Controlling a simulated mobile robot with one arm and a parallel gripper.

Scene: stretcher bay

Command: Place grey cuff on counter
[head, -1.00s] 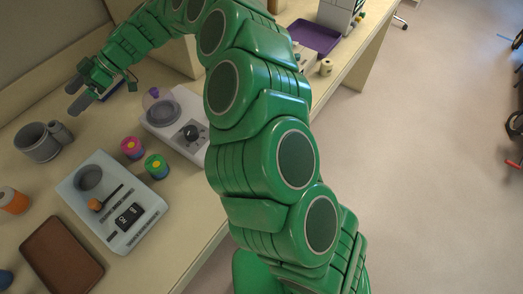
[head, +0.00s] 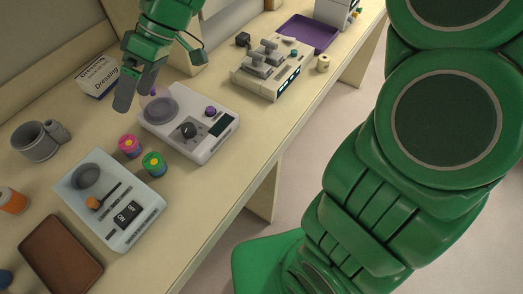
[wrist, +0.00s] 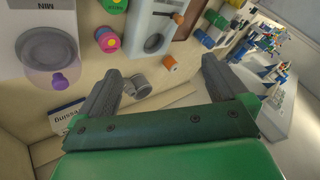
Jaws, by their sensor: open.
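The grey cuff (head: 35,141), a rolled grey band with a smaller grey roll beside it, rests on the counter (head: 190,210) at the left of the head view. In the wrist view the cuff (wrist: 136,86) shows beyond and between my fingers. My gripper (head: 136,90) is open and empty, above the counter to the right of the cuff, in front of the dressing box (head: 98,76). In the wrist view my gripper's two fingers (wrist: 158,82) are spread wide, and neither is seen holding anything.
A white device with a round dial (head: 215,128), pink and green rolls (head: 153,164), a pale switch unit (head: 112,232), a brown tray (head: 60,258) and an orange roll (head: 12,200) crowd the counter. A grey lever device (head: 283,84) and purple tray (head: 308,34) stand farther back.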

